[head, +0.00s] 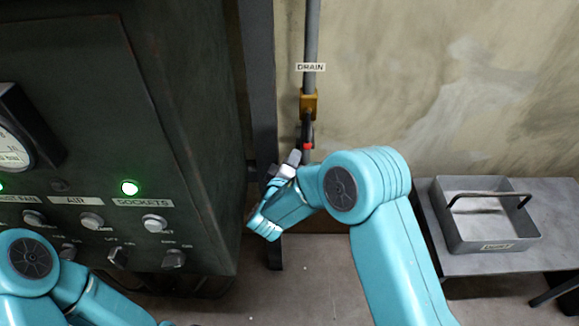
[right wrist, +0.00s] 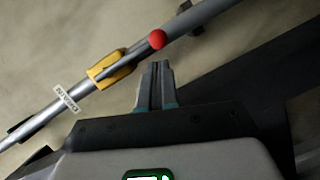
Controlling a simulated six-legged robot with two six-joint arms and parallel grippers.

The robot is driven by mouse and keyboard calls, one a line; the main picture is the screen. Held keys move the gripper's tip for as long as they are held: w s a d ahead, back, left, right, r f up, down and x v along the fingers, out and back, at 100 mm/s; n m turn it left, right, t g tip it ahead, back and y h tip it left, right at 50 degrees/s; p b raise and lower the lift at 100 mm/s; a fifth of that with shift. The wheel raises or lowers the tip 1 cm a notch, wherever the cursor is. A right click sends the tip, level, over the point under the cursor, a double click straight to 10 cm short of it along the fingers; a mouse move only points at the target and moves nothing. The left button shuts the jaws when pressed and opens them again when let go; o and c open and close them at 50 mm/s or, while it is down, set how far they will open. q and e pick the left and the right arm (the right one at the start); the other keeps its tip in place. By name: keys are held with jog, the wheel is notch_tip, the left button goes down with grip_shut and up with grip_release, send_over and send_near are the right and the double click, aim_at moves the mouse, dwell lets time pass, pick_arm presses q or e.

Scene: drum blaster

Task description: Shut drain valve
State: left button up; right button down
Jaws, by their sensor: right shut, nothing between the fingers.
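The drain valve has a yellow-brown body (head: 309,104) on a vertical grey pipe, under a white DRAIN label (head: 311,67). Its lever hangs down along the pipe and ends in a red tip (head: 308,147). In the right wrist view the valve body (right wrist: 108,68) and red tip (right wrist: 157,39) show clearly. My right gripper (head: 293,158) is shut and empty, just left of the red tip in the head view. In the right wrist view its fingers (right wrist: 157,84) are together, with a gap to the red tip. My left arm shows at lower left; its gripper is out of frame.
A dark control cabinet (head: 90,90) with knobs, switches and green lights fills the left. A dark upright post (head: 259,80) stands between it and the pipe. At right, a grey tray (head: 487,235) with a handle sits on a bench (head: 555,240).

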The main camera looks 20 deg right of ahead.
aim_at(308, 130)
jog(key=x, duration=0.3)
jog(key=shift+w+d, duration=0.1)
jog(key=shift+d, duration=0.05)
dwell(0.4)
